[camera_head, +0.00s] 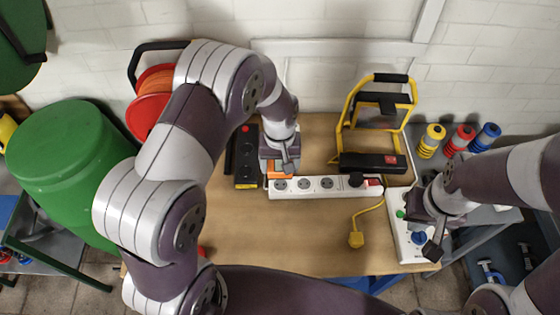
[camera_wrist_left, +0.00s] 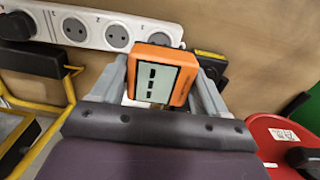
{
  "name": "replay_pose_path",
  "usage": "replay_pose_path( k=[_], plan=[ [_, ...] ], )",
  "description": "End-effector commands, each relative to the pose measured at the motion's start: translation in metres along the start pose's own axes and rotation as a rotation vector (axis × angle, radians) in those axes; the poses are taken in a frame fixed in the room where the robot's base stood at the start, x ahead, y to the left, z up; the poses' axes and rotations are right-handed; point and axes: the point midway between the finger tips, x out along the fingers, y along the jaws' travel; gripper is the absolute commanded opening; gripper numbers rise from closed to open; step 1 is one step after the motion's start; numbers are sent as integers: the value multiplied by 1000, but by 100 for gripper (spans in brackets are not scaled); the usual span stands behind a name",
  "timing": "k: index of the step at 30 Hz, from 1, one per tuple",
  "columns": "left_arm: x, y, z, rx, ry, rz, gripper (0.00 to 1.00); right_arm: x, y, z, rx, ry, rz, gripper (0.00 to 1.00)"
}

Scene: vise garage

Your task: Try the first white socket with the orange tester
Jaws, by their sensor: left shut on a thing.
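The white socket strip (camera_head: 340,190) lies on the bench. Three free round sockets show; the leftmost, the first white socket (camera_head: 280,185), is just in front of my left gripper. A black plug (camera_head: 356,180) sits at the right end. My left gripper (camera_head: 279,165) is shut on the orange tester (camera_head: 278,174), at the strip's left end. In the left wrist view the tester (camera_wrist_left: 160,75) shows its pale screen with dark bars, beside the end socket (camera_wrist_left: 160,39). Its pins are hidden, and I cannot tell whether it touches the strip. My right gripper (camera_head: 432,225) is over a white panel; its fingers are unclear.
A black strip (camera_head: 246,160) lies left of the tester. A yellow work lamp (camera_head: 375,125) stands behind the white strip, and a yellow plug (camera_head: 356,239) lies in front. A red cable reel (camera_head: 150,100) stands back left.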

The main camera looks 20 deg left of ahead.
Motion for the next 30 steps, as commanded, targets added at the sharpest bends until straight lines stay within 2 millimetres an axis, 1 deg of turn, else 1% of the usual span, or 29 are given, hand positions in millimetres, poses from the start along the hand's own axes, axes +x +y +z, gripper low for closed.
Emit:
replay_pose_path(
  k=[15,18,30],
  plan=[
    [48,0,0,0,0,0,48,41,0,5,0,0,0,0],
    [54,0,0,0,0,0,48,46,0,5,0,0,0,0],
    [55,0,0,0,0,0,48,46,0,6,0,0,0,0]
  ],
)
